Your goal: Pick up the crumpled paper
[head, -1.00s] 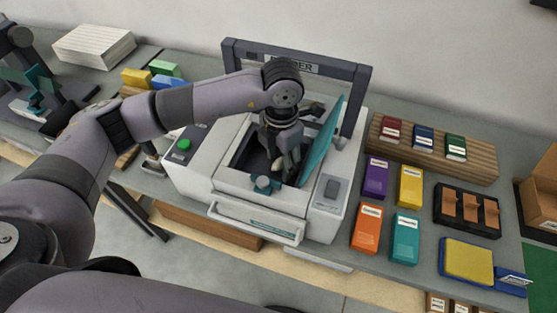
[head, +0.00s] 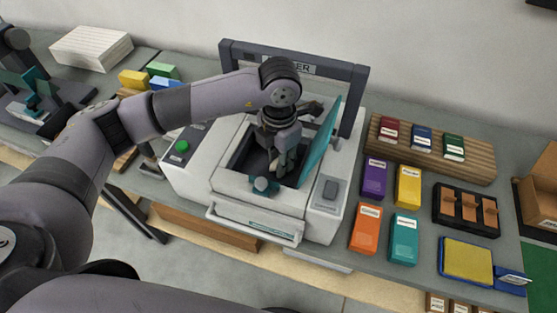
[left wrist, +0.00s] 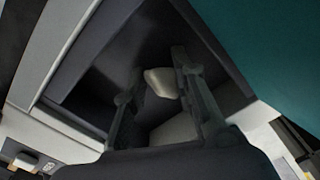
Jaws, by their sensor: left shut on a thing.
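The crumpled paper (left wrist: 162,82) is a small off-white lump between my left fingers in the left wrist view. In the head view a pale bit of it (head: 274,166) shows at the fingertips. My left gripper (head: 282,161) points down into the dark open bay of the grey-white printer (head: 228,185) and is shut on the paper; its fingers also show in the left wrist view (left wrist: 158,92). The fingers hide part of the paper. My right gripper is not in view.
The raised teal cover (head: 322,145) stands close to the gripper's right. Coloured ink boxes (head: 404,238) stand on the bench to the right.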

